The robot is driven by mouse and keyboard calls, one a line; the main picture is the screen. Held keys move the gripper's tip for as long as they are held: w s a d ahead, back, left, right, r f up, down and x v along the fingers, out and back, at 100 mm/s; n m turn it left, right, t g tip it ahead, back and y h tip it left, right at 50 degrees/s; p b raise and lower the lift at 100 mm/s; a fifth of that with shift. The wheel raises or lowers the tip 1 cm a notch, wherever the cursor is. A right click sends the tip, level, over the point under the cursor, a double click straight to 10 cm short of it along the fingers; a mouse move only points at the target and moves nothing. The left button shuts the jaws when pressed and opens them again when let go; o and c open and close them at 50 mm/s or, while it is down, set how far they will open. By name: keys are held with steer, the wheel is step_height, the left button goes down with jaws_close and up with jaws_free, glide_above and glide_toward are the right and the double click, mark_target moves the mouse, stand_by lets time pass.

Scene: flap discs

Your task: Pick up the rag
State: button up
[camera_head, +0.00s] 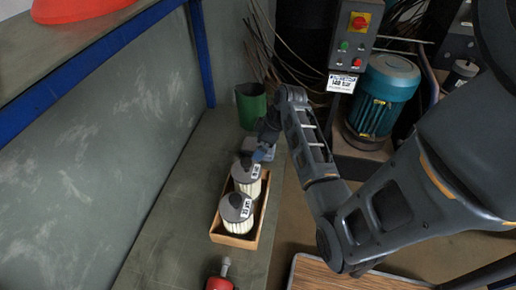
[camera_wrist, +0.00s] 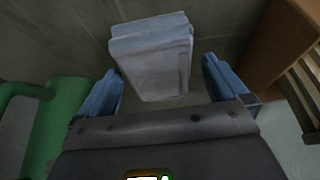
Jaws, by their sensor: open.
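The rag (camera_wrist: 150,60) is a folded, pale blue-grey cloth lying on the dark grey surface. In the wrist view it lies ahead of my gripper (camera_wrist: 162,88), with its near end in the gap between the two blue fingers. The fingers are spread apart, one on each side, and no contact with the cloth is visible. In the head view my gripper (camera_head: 264,152) is low over the bench, between the green container and the wooden tray. There the rag is small and partly hidden by my gripper.
A wooden tray (camera_head: 228,240) with two white pleated filters (camera_head: 235,207) stands close by; its edge (camera_wrist: 262,50) shows at right in the wrist view. A green container (camera_head: 251,106) stands behind, its handle (camera_wrist: 25,90) at left. A red object (camera_head: 220,282) is at the front.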

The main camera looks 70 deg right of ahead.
mark_target(254, 144)
steer(key=shift+f, duration=0.2)
stand_by(0.6)
steer(key=shift+c, duration=0.2)
steer(key=c, duration=1)
steer(key=shift+c, duration=0.2)
steer(key=shift+r, duration=0.1)
step_height(254, 144, up, 4)
steer(key=shift+w+r, duration=0.1)
steer(key=shift+r, duration=0.1)
steer(key=s+d+r, duration=0.6)
steer(key=s+r, duration=0.1)
steer(key=s, duration=0.3)
steer(key=shift+b, duration=0.4)
steer(key=shift+d, duration=0.1)
